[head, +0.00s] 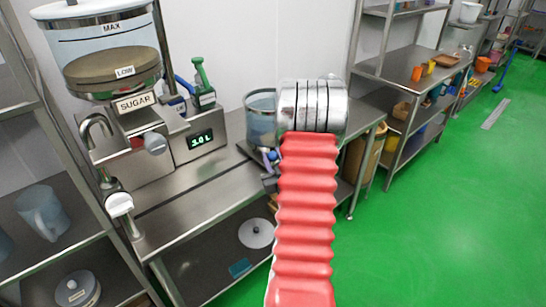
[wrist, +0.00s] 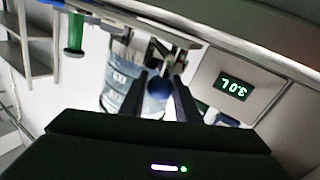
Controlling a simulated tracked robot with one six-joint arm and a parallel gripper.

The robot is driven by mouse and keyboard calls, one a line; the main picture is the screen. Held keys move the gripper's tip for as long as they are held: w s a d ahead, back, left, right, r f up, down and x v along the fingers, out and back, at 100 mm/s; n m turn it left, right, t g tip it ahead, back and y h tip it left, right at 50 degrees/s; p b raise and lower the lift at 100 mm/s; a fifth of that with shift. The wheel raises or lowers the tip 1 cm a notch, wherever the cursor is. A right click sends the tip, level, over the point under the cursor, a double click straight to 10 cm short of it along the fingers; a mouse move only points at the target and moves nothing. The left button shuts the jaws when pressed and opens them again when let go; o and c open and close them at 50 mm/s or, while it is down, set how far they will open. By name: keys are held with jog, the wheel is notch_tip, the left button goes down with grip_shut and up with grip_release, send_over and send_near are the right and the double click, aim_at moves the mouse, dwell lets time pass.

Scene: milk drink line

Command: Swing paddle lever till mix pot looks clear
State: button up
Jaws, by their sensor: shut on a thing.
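The mix pot (head: 261,128) is a clear, bluish vessel on the steel bench, left of my arm in the head view; it also shows in the wrist view (wrist: 118,82). My gripper (wrist: 160,92) is shut on a round blue knob (wrist: 159,87), which looks like the paddle lever's end, beside the pot. In the head view my gripper (head: 270,165) is small and partly hidden by my red sleeved arm. I cannot tell whether the pot's contents are clear or cloudy.
A sugar hopper (head: 110,70) with a steel tap stands at the left. A display (head: 200,139) reads 3.0 L, below a green-handled lever (head: 203,82) and a blue one (head: 186,86). Shelving stands on both sides. The green floor (head: 450,220) at the right is mostly clear.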

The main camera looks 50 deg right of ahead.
grip_shut()
jog(key=shift+s+d, duration=0.15)
